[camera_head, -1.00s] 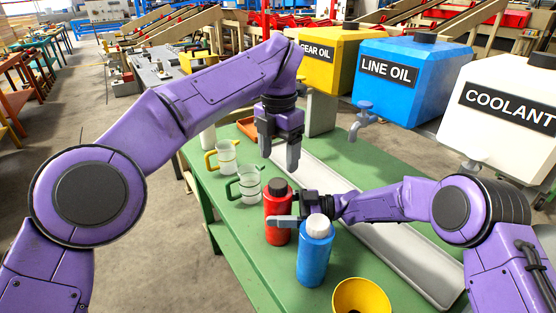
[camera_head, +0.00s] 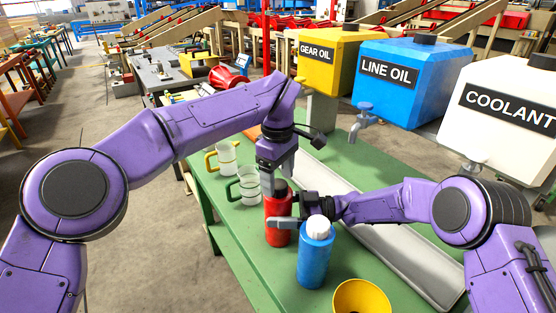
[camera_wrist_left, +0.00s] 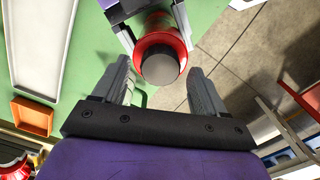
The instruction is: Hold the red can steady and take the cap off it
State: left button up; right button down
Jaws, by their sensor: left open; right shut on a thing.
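The red can (camera_head: 278,214) stands upright on the green bench, with its dark cap (camera_head: 280,189) on top. My right gripper (camera_head: 283,223) is shut around the can's body from the right side. My left gripper (camera_head: 278,183) is open and points down just above the cap. In the left wrist view the round dark cap (camera_wrist_left: 160,63) and the red can's shoulder (camera_wrist_left: 142,43) show ahead of and between the two left fingers, which are apart from it. The left fingertips partly hide the cap in the head view.
A blue can (camera_head: 314,258) with a white cap stands close in front of the red can. A yellow funnel or bowl (camera_head: 362,297) is at the front. Clear jugs (camera_head: 248,187) stand to the left.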

pick_arm(q)
jog(key=shift+f, duration=0.9)
